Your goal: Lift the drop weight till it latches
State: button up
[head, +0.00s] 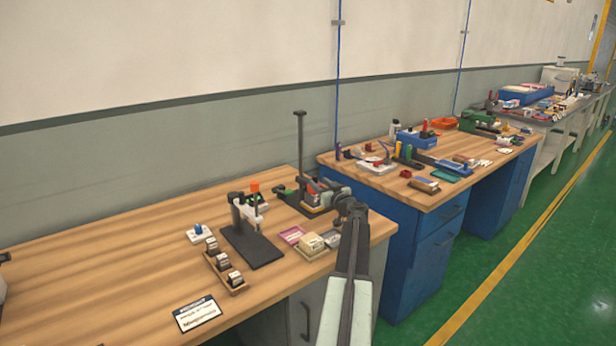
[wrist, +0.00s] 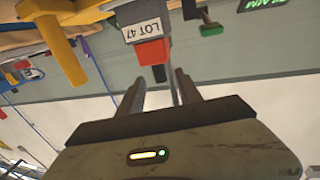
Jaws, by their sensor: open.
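A dark stand with a tall upright post (head: 300,145) stands near the back edge of the near wooden bench, in the head view. My gripper (head: 306,186) is beside its lower part, with my arm coming in from the right. I cannot clearly pick out the drop weight; my gripper and arm cover part of that area. In the wrist view, which looks upside down, my gripper (wrist: 160,90) has its two fingers apart with nothing clearly held. A red block (wrist: 150,53) with a black tip and a grey part labelled LOT 47 (wrist: 141,29) appear beyond the fingertips.
Left of the post, a smaller stand has a dark base plate (head: 252,246) and an orange-topped part (head: 254,188). A wooden rack (head: 226,272) and a pale block (head: 311,243) sit in front. A second bench (head: 455,165), with many items, stands right. The near bench's left side is mostly clear.

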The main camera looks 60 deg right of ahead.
jog(key=x, duration=0.7)
jog(key=shift+w+d, duration=0.25)
jog(key=shift+w, duration=0.1)
grip_shut()
jog(key=shift+s, duration=0.1)
dwell(0.9)
